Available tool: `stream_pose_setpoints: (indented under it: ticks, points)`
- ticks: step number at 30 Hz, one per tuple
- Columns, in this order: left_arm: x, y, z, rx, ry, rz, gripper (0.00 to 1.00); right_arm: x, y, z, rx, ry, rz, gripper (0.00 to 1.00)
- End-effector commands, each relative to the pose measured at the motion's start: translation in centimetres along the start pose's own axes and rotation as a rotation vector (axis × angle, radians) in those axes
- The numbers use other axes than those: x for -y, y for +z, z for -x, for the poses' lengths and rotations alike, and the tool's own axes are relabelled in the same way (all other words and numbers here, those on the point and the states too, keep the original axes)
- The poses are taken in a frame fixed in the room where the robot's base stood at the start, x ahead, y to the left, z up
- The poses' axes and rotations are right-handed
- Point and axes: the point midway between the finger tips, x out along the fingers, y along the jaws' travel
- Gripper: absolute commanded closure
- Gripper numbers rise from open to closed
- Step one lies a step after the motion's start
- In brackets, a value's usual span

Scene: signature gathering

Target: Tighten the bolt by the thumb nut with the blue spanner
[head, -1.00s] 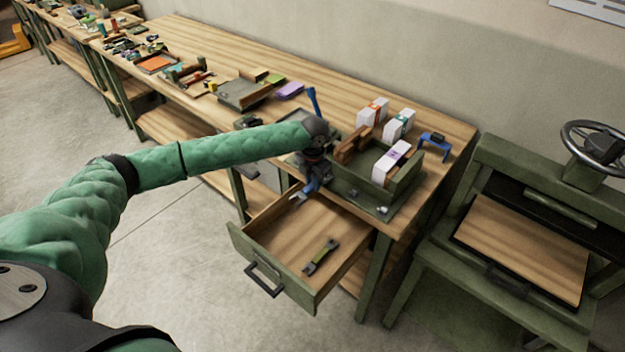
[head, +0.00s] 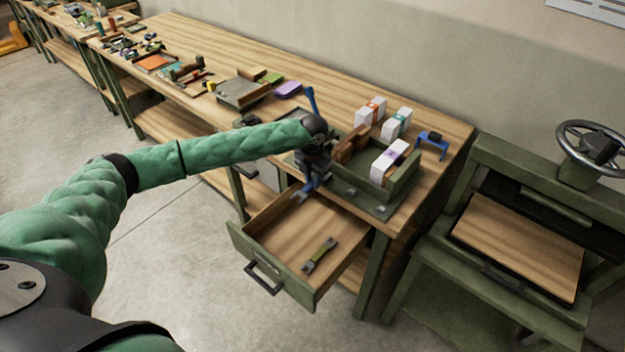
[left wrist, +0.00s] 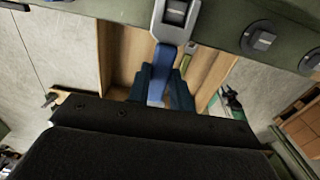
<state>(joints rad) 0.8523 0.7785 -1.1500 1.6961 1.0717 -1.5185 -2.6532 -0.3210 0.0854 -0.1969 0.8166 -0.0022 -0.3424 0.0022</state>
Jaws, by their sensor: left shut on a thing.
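My left gripper (head: 313,177) is at the front left of the green fixture plate (head: 362,197), above the open drawer. It is shut on the blue spanner (head: 308,188), whose grey end sticks out over the drawer. In the left wrist view the two fingers (left wrist: 163,92) grip the blue handle (left wrist: 158,86). The spanner's grey jaw (left wrist: 162,30) lies at a square bolt head (left wrist: 177,10) and seems to be around it; how fully it is seated I cannot tell. My right gripper is not in view.
The open drawer (head: 240,243) holds a green spanner (head: 320,255). A bin with a white box (head: 388,165), other boxes (head: 370,112) and a blue clamp-like tool (head: 432,143) stand at the right. A blue lever (head: 312,100) rises behind my wrist. A press (head: 520,240) stands far right.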

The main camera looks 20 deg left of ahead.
Motion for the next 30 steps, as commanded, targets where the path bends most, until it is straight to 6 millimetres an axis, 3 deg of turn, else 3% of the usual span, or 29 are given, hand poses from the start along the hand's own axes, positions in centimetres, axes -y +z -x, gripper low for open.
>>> stream_pose_setpoints:
  ticks: [19,30]
  points:
    - [0.0,0.0,3.4,0.000,0.000,0.000,1.00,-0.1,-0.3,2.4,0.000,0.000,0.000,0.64]
    - [0.0,0.0,3.6,0.000,0.000,0.000,1.00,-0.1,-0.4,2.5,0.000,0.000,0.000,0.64]
